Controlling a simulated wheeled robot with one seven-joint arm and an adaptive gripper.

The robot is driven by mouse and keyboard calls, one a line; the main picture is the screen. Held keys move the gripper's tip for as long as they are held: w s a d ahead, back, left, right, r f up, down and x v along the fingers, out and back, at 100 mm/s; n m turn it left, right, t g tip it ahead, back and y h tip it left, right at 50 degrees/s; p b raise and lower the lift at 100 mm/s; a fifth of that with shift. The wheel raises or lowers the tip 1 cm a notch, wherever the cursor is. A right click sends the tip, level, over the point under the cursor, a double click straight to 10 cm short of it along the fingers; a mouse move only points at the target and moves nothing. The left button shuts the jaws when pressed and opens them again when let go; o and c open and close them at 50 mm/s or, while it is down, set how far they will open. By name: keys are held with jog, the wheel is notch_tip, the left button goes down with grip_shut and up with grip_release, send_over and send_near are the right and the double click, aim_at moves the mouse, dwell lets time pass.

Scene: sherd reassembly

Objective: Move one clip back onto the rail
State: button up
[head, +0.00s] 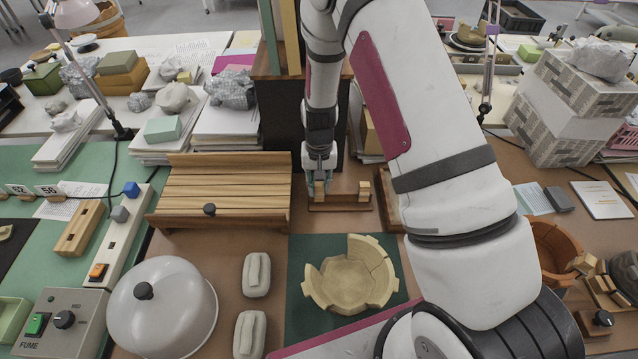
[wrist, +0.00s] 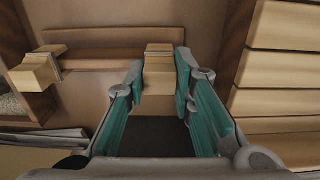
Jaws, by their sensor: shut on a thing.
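A short brown wooden rail (head: 341,207) lies in front of the dark cabinet in the head view. It also shows as a brown bar in the wrist view (wrist: 105,55). My gripper (head: 320,190) is at the rail's left part, pointing down. In the wrist view my gripper (wrist: 158,83) is shut on a pale wooden clip (wrist: 158,78) between its teal fingers. The held clip overlaps the rail's right part there; I cannot tell whether it touches or sits on it. A second clip (head: 364,188) is at the rail's other end, also in the wrist view (wrist: 38,70).
A slatted wooden rack (head: 225,185) stands close left of my gripper. A partly rebuilt pale bowl (head: 350,280) sits on a dark green mat (head: 300,335) in front. A domed cover (head: 165,310) and two grey weights (head: 256,275) stand front left. My arm hides the area right.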

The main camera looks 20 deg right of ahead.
jog(key=shift+f, duration=0.2)
dwell(0.3)
dwell(0.4)
jog(key=o, duration=0.8)
jog(key=shift+r, duration=0.1)
notch_tip(320, 180, up, 12)
jog(key=shift+f, duration=0.1)
dwell(0.3)
